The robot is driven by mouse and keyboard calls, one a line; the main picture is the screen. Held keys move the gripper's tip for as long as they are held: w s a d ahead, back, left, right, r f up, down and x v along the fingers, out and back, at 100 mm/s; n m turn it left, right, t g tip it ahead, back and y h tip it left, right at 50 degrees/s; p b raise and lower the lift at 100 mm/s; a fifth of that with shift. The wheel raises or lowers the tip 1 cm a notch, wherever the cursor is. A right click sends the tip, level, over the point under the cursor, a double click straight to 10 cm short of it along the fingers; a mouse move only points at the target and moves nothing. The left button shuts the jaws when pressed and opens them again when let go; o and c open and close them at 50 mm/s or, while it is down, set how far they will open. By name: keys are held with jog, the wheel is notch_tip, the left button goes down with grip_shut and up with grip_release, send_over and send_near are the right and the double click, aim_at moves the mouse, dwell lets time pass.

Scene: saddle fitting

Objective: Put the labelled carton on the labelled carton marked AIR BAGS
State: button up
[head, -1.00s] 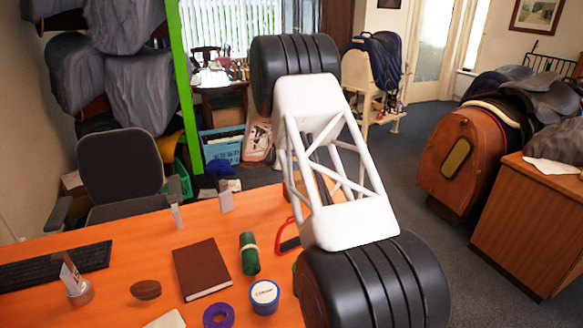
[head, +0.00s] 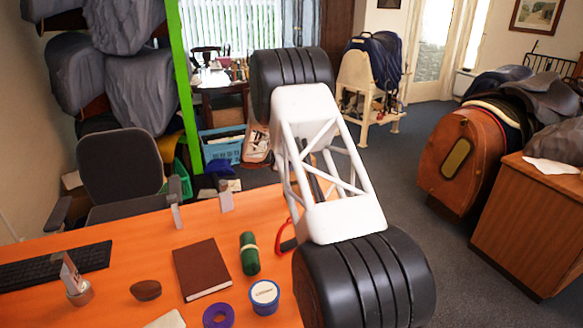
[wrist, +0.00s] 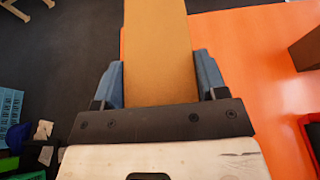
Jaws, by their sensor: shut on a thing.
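A plain tan-brown carton (wrist: 158,45) is between the blue fingers of my gripper (wrist: 160,80) in the wrist view. The fingers press on its two sides, and its upper end runs out of the picture. No label shows on the face I see. A brown box-like thing (wrist: 308,48) is cut off at the right edge of the wrist view; I cannot tell whether it is the carton marked AIR BAGS. No AIR BAGS marking is readable in any view. In the head view my arm hides part of the desk, and my gripper does not show.
The orange desk (head: 120,260) holds a brown book (head: 202,268), a green roll (head: 249,254), a round tub (head: 264,296), a purple tape ring (head: 218,316) and a keyboard (head: 55,266). A red-edged thing (wrist: 311,128) is at the right of the wrist view. An office chair (head: 120,165) stands behind.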

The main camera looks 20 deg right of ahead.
jog(key=shift+f, duration=0.85)
jog(key=o, duration=1.2)
jog(key=shift+f, duration=0.15)
jog(key=shift+c, duration=0.2)
jog(key=shift+r, duration=0.2)
jog(key=v, duration=1.2)
jog(key=shift+r, duration=0.1)
